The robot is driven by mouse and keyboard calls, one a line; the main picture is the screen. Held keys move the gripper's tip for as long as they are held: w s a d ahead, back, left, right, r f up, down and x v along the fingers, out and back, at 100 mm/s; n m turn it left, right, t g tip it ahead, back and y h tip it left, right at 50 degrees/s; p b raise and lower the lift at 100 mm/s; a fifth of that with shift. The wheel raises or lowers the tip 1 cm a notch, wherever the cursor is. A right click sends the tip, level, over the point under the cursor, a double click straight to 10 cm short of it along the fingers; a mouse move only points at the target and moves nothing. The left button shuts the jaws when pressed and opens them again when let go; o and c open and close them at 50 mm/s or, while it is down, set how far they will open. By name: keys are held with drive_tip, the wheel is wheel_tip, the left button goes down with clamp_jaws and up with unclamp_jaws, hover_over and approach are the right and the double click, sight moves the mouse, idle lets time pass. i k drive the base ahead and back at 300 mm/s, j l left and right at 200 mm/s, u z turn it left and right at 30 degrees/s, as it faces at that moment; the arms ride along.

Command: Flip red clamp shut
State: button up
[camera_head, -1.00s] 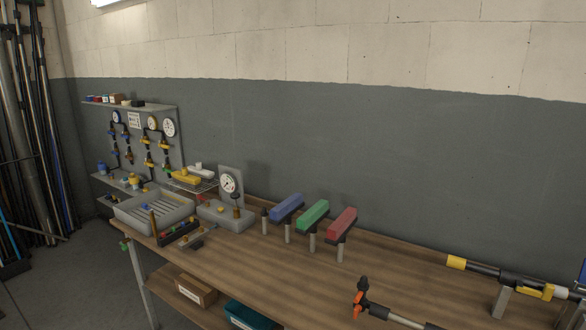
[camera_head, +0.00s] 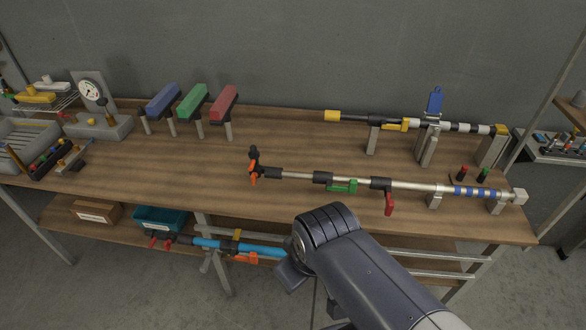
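A long pale pole (camera_head: 300,176) lies across the right half of the bench on grey posts. The red clamp (camera_head: 389,204) is on its black collar right of centre, with its red lever hanging down away from the pole, not lying along it. A green clamp (camera_head: 343,186) further left lies along the pole. My arm reaches up from the bottom right and ends in front of the bench's front edge, below and left of the red clamp. My gripper fingers do not show.
A second pole (camera_head: 357,117) behind has an upright blue lever (camera_head: 435,101). Blue, green and red blocks (camera_head: 223,103) stand on posts at the back left. Small red and green pegs (camera_head: 484,175) stand at the right. Blue and orange tools lie on the lower shelf.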

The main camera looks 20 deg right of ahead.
sight(389, 203)
drive_tip(key=z, duration=1.45)
drive_tip(key=i+l+z, duration=0.15)
drive_tip(key=i, duration=0.2)
